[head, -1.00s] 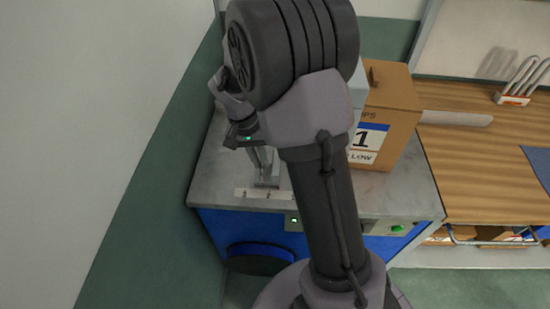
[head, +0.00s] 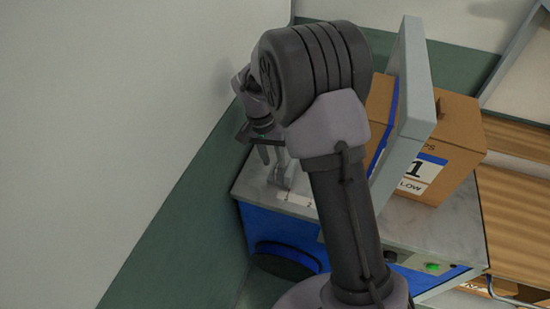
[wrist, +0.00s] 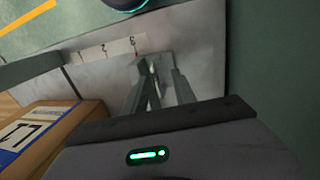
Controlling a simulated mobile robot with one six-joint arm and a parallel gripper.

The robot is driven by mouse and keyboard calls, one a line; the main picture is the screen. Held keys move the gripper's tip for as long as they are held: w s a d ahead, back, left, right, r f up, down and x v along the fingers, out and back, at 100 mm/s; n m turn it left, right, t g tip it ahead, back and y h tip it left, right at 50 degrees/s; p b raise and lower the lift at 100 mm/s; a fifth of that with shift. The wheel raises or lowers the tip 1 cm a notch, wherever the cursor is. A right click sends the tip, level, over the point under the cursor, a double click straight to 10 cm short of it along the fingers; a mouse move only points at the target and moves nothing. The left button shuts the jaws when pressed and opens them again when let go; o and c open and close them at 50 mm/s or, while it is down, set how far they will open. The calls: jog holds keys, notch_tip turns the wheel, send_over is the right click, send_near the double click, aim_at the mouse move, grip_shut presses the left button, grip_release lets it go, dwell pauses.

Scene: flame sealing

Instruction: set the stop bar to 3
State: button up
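The stop bar (head: 281,177) is a small grey metal piece standing on the sealer's grey top, at the left end behind the pale number strip (head: 297,199). In the wrist view the strip (wrist: 105,48) shows 1, 2 and 3, and a small red mark sits beside the 3. The stop bar also shows there (wrist: 153,66), level with the 3. My gripper (head: 268,155) is above the bar. Its fingers (wrist: 160,95) look spread apart, with nothing clearly held. The fingers partly cover the bar, so its full shape is hidden.
A tilted grey panel with a blue edge (head: 412,95) stands right of my arm. A green button (head: 432,267) is on the blue front. A wooden bench lies right.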

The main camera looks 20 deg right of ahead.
jog(key=shift+s+d, duration=0.1)
notch_tip(320, 180, up, 12)
jog(key=w+a+p, duration=0.1)
jog(key=a+p, duration=0.1)
jog(key=p, duration=0.2)
jog(key=shift+w+p, duration=0.15)
jog(key=shift+p, duration=0.15)
jog(key=s+r+t+y+b, duration=0.1)
jog(key=s+r+t+b, duration=0.1)
jog(key=s+r, duration=0.5)
jog(key=s+a+n+t+y+b, duration=0.1)
jog(key=s+t, duration=0.1)
jog(key=s, duration=0.7)
jog(key=s+a+r+n+t+y+b, duration=0.1)
jog(key=s+t+b, duration=0.1)
jog(key=s, duration=0.8)
jog(key=shift+r+t+y, duration=0.25)
jog(key=shift+t+y, duration=0.15)
jog(key=shift+t, duration=0.1)
jog(key=shift+d, duration=0.15)
